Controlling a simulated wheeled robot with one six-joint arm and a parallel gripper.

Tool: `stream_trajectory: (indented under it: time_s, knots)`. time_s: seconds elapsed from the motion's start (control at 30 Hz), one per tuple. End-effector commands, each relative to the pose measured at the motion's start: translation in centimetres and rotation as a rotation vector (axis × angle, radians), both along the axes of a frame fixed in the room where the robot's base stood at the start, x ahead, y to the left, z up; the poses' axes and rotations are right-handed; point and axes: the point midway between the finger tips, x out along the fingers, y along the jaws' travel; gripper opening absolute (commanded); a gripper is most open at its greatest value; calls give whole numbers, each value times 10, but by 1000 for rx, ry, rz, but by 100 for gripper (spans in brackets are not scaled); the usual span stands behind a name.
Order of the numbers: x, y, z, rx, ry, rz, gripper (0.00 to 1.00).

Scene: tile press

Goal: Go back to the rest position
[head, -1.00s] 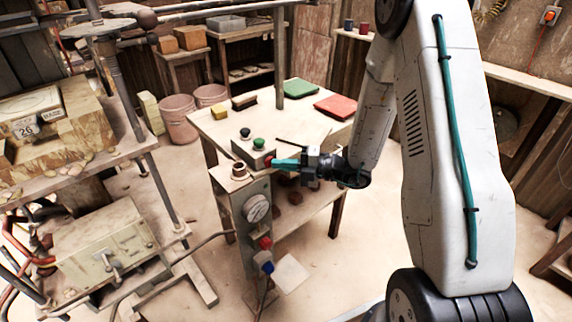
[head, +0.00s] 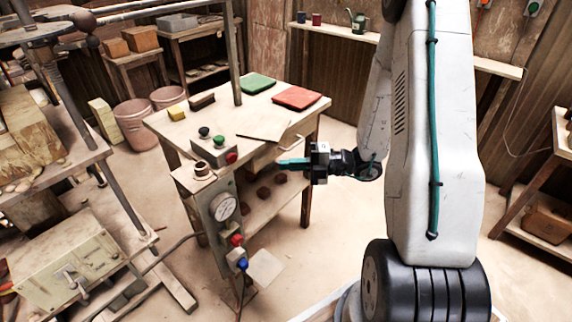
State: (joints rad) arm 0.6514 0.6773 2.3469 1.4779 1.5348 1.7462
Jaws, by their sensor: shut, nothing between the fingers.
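My gripper (head: 292,163) shows in the head view at the end of my arm, pointing left. Its teal fingers are shut with nothing between them. It is in front of the wooden table (head: 220,108), by that table's front right side, right of the button box. I cannot tell the exact gap between the fingers and the table edge. The button box (head: 213,151) on the table's front corner carries a black, a green and a red button.
A control post (head: 222,207) with a gauge and red and blue knobs stands at the table's front. A green tile (head: 257,83) and a red tile (head: 297,97) lie on the table. Pink buckets (head: 135,122) stand behind left. A press frame (head: 75,160) fills the left.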

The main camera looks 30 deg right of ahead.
Motion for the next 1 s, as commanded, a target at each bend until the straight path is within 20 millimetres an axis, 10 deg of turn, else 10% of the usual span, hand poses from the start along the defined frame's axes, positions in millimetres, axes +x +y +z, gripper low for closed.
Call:
stream_trajectory:
  time_s: [0.53,1.0]
  knots:
    - [-6,5,-4,-105,-133,44,0]
    - [-102,52,32,-566,-950,731,0]
